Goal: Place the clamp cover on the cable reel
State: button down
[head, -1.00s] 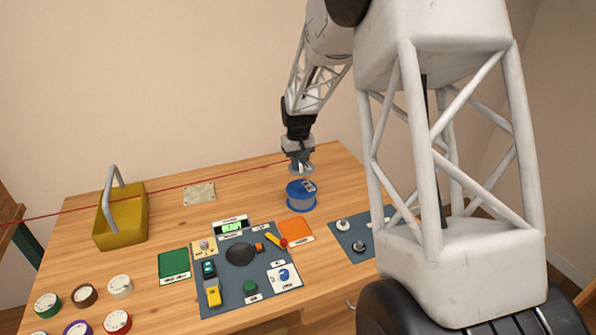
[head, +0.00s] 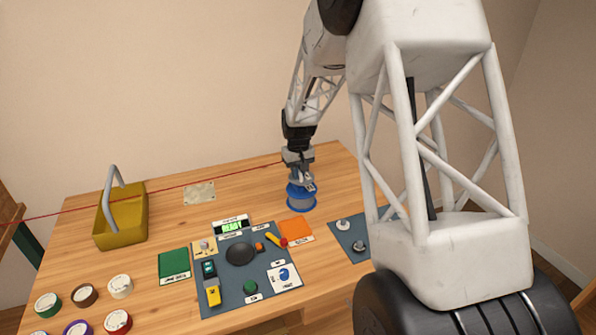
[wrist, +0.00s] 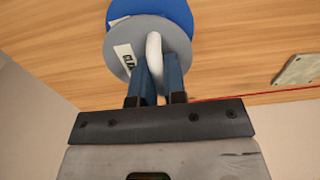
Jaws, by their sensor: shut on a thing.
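The clamp cover (wrist: 178,38) is a grey disc with a white loop handle and a partly visible printed label. My gripper (wrist: 158,80) is shut on the handle, with a blue finger on each side of it. The cable reel (head: 301,203) is blue with a greyish winding and stands on the table. In the head view my gripper (head: 300,176) is right above the reel, with the cover at its top. In the wrist view the reel's blue flange (wrist: 172,12) shows past the disc's far edge, off centre. I cannot tell whether cover and reel touch.
An orange pad (head: 295,229) and a grey panel (head: 240,285) with controls lie in front of the reel. A second grey mat (head: 350,235) with knobs is to the right. A yellow basket (head: 121,225) stands left. A red line (head: 240,172) crosses behind.

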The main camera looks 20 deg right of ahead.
jog(key=shift+f, duration=0.4)
jog(key=c, duration=1.2)
grip_release()
jog(key=shift+r, duration=0.1)
notch_tip(320, 180, up, 13)
jog(key=shift+r, duration=0.1)
